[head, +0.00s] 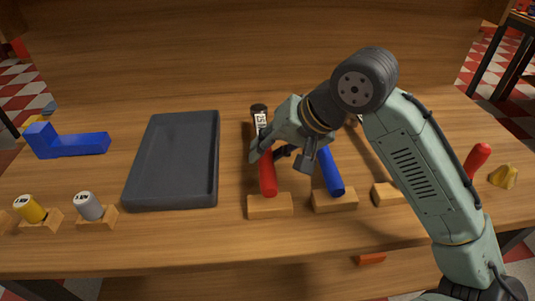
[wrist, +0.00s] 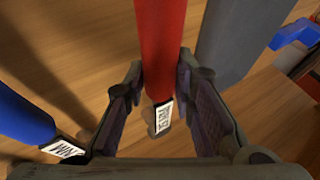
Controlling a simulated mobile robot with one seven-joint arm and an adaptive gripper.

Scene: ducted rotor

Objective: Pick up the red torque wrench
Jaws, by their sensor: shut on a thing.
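The red torque wrench (head: 267,176) is right of the grey tray in the head view, its red handle end over a wooden block. My gripper (head: 270,152) is around it from above. In the wrist view the red handle (wrist: 160,45) runs between the two fingers of my gripper (wrist: 159,72), which are shut on it. A white label shows below the handle there. The fingers cover part of the wrench in the head view. I cannot tell whether it is clear of its rests.
A blue-handled wrench (head: 331,172) lies close on the right, on its own block (head: 335,201). The grey tray (head: 131,203) is on the left, with a blue angled part (head: 70,145) beyond it. Yellow (head: 29,208) and grey (head: 89,205) cylinders sit on blocks at front left.

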